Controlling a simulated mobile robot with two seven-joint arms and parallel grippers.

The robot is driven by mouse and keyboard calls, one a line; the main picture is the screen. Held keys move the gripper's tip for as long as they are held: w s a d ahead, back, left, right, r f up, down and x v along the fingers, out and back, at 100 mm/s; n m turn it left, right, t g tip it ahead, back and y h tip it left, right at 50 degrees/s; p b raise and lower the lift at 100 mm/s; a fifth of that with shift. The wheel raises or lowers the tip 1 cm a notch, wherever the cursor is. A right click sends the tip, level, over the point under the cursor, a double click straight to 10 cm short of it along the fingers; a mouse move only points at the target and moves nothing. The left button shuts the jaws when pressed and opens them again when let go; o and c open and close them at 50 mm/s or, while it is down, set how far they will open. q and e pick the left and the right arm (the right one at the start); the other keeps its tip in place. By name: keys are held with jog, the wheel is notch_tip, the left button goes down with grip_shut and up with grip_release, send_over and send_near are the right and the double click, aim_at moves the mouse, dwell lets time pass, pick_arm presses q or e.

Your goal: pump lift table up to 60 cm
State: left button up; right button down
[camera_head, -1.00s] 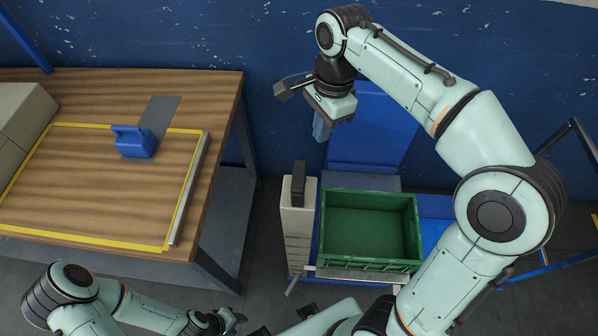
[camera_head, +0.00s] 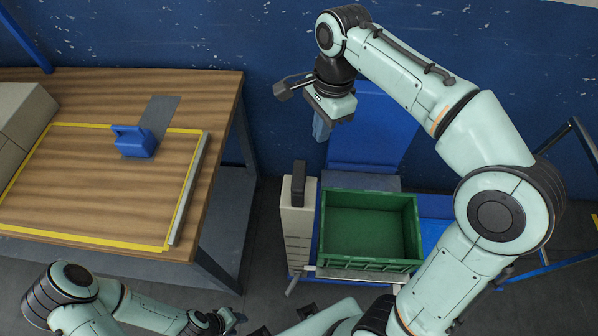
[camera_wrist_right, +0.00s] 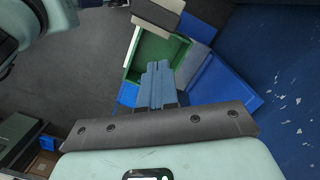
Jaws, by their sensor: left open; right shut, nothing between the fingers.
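A green crate (camera_head: 370,225) rests on a blue platform (camera_head: 434,208), which looks like the lift table; its height cannot be read. A tall blue panel (camera_head: 365,130) stands behind it. In the right wrist view the crate (camera_wrist_right: 155,52) lies beyond the fingertips. My right gripper (camera_head: 321,128) points down, above and behind the crate. Its blue fingers are shut together and empty, apart from the crate; they also show in the wrist view (camera_wrist_right: 157,75). My left gripper (camera_head: 232,318) is low at the bottom edge, open, away from the crate. No pump pedal or lever can be clearly identified.
A pale cabinet (camera_head: 298,225) with a black top piece stands close left of the crate. A wooden table (camera_head: 100,190) at left holds a blue block-like object (camera_head: 133,142). A blue wall (camera_head: 220,50) closes the back. A blue frame (camera_head: 555,262) stands at right.

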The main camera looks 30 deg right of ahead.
aim_at(301, 173)
pick_arm(q)
jog(key=w+r+p, duration=0.3)
jog(key=w+r, duration=0.2)
jog(key=shift+t+p, duration=0.4)
pick_arm(e)
jog(key=shift+s+a+f, duration=0.15)
jog(key=shift+a+f, duration=0.55)
jog(key=shift+a, duration=0.25)
jog(key=shift+s+a+f, duration=0.1)
jog(key=shift+a+f, duration=0.55)
jog(key=shift+a, duration=0.25)
jog(key=shift+w+f, duration=0.15)
jog(key=shift+f, duration=0.35)
jog(key=f+b, duration=0.1)
jog(key=f, duration=0.1)
jog(key=f+b, duration=0.1)
jog(key=f, duration=0.1)
jog(key=f+b, duration=0.1)
jog(key=f, duration=0.1)
jog(key=shift+a, duration=0.3)
pick_arm(q)
jog(key=s+f, duration=0.4)
jog(key=shift+s+f+g, duration=0.2)
jog(key=shift+s+g, duration=0.05)
jog(key=shift+g, duration=0.05)
pick_arm(e)
jog(key=shift+r, duration=0.1)
